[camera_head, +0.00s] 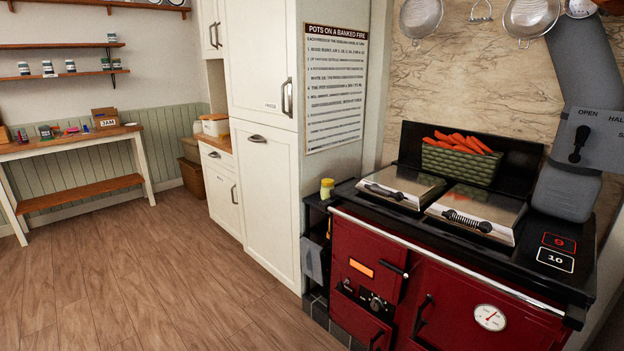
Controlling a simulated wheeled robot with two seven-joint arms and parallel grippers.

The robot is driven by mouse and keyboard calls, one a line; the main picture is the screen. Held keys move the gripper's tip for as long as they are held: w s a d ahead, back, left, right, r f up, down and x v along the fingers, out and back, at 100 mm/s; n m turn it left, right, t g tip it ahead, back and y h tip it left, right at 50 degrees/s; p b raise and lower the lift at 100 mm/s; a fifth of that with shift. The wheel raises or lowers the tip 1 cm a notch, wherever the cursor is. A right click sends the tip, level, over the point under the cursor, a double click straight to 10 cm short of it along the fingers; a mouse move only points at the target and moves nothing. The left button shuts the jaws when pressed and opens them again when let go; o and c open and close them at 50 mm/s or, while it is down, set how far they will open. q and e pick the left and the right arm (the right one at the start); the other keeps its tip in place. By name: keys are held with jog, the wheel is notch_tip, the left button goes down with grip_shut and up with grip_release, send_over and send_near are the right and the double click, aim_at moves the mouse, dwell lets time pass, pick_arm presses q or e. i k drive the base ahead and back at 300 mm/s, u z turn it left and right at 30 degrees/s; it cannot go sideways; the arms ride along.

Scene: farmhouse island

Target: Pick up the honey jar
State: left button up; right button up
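A small jar with a yellow lid and pale yellow body (327,188) stands upright at the left end of the dark red range (372,249), close to the tall white cupboard. It looks like the honey jar, but it is too small to read any label. Neither of my grippers is in view.
Two metal hob lids (402,184) and a green basket of carrots (460,160) are on the range. A side table (72,146) with a JAM box (105,117) stands far left. Wall shelves (60,74) hold several small jars. The wooden floor (150,270) is clear.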

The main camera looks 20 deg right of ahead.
aim_at(326, 185)
jog(key=i, duration=1.65)
jog(key=z, duration=1.2)
